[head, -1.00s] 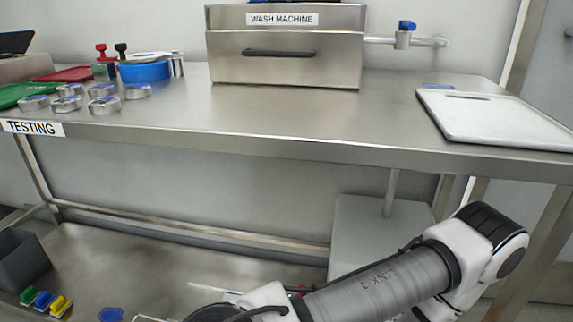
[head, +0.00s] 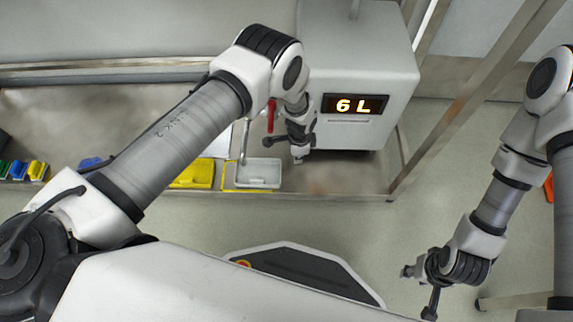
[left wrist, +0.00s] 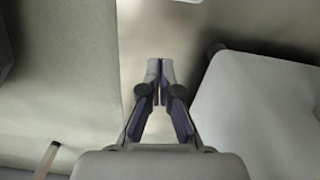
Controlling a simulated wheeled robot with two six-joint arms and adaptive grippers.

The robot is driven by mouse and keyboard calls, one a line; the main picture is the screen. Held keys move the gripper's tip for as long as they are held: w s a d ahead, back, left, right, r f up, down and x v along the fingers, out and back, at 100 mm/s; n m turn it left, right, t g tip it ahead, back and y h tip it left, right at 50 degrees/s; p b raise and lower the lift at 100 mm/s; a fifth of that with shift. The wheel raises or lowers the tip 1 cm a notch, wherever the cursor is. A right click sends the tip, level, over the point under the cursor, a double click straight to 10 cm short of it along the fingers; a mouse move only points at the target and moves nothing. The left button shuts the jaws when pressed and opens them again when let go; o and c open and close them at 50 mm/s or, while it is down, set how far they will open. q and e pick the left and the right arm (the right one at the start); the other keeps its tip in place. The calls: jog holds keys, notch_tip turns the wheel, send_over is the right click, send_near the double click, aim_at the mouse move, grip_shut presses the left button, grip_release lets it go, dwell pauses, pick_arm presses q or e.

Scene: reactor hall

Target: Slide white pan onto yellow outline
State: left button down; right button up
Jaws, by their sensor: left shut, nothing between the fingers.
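The white pan (head: 258,174) is a small pale tray on the steel lower shelf in the head view. Yellow outline (head: 228,178) lines show at its left side and near edge; how far the pan lies inside them I cannot tell. My left gripper (head: 298,158) is just right of the pan, shut and empty; whether it touches the pan is unclear. In the left wrist view its closed fingers (left wrist: 160,70) point over bare steel, with the pan not clearly seen. My right gripper (head: 407,271) hangs over the floor at lower right, its jaws too small to judge.
A white dispenser (head: 358,70) reading "6 L" stands behind my left gripper, with a red-handled tap (head: 271,116) left of it. A yellow tray (head: 193,174) is left of the pan. Bare steel (head: 335,182) lies to the right, up to the shelf's end.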

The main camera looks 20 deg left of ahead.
aim_at(297, 175)
pick_arm(q)
notch_tip(297, 175, down, 10)
jog(key=b, duration=0.5)
jog(key=shift+f+b, duration=0.15)
jog(key=shift+b, duration=0.2)
jog(key=a, duration=0.1)
jog(key=s+a, duration=0.1)
jog(key=a, duration=0.1)
jog(key=shift+s+a+r, duration=0.2)
jog(key=shift+r, duration=0.1)
jog(key=shift+a, duration=0.2)
jog(key=shift+s+a+r+p, duration=0.15)
jog(key=shift+s+a+p, duration=0.2)
jog(key=shift+a+p, duration=0.25)
jog(key=shift+s+a, duration=0.1)
jog(key=shift+a, duration=0.25)
